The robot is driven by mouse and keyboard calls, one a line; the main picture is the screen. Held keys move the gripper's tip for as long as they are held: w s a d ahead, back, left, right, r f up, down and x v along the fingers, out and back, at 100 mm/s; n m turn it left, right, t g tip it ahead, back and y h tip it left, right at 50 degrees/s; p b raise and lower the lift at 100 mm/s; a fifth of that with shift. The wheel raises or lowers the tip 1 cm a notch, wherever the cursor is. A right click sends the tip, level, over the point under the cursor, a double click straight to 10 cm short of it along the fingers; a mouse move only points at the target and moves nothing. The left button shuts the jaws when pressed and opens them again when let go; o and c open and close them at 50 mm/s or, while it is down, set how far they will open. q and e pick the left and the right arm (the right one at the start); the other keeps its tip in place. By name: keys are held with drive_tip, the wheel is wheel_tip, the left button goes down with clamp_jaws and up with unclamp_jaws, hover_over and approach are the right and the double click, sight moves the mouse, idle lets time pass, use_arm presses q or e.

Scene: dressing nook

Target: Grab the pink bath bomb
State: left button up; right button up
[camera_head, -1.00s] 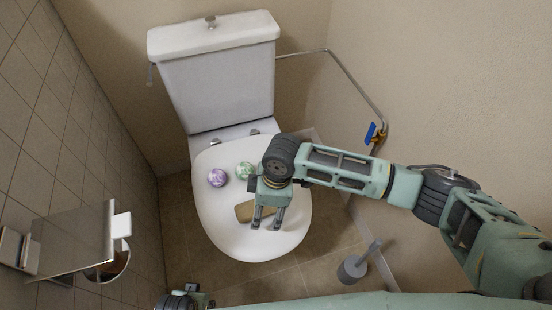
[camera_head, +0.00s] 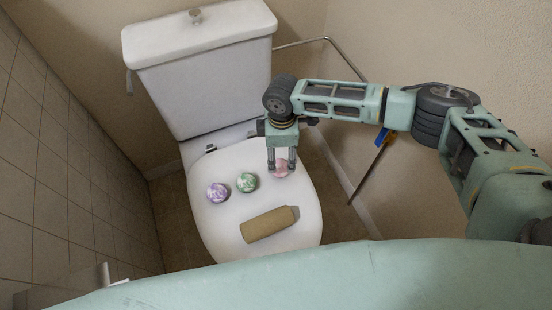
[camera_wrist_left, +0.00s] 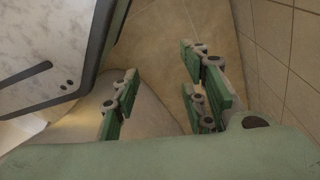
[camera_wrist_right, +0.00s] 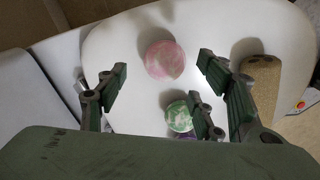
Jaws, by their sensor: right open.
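The pink bath bomb (camera_head: 281,171) sits on the closed white toilet lid (camera_head: 222,232), toward its right side. In the head view my right gripper (camera_head: 281,163) is over it, and its fingers partly hide it. In the right wrist view the pink bath bomb (camera_wrist_right: 165,60) shows whole, ahead of the open, empty fingers (camera_wrist_right: 162,86). I cannot tell whether they touch it. My left gripper (camera_wrist_left: 160,95) shows only in the left wrist view, open and empty, over the tiled floor.
A green bath bomb (camera_head: 246,183) and a purple one (camera_head: 218,193) sit left of the pink one. A brown cylinder, like a cork roller (camera_head: 268,224), lies nearer on the lid. The toilet tank (camera_head: 205,75) stands behind. A metal rail (camera_head: 345,60) runs along the right wall.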

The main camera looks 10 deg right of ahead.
sight(280, 162)
drive_tip(key=f, duration=0.2)
drive_tip(key=shift+s+f+b, duration=0.25)
drive_tip(key=shift+f+b, duration=0.05)
drive_tip(key=shift+f, duration=0.05)
wheel_tip(280, 162, down, 3)
drive_tip(key=shift+w+a+f+b, duration=0.1)
drive_tip(key=shift+f+b, duration=0.1)
drive_tip(key=shift+b, duration=0.25)
drive_tip(key=shift+f, duration=0.4)
use_arm(q)
drive_tip(key=w+r, duration=0.2)
drive_tip(key=r, duration=0.1)
drive_tip(key=w+r, duration=0.1)
drive_tip(key=r, duration=0.1)
drive_tip(key=shift+d, duration=0.25)
use_arm(e)
drive_tip(key=shift+c, duration=0.2)
drive_tip(key=c, duration=1.2)
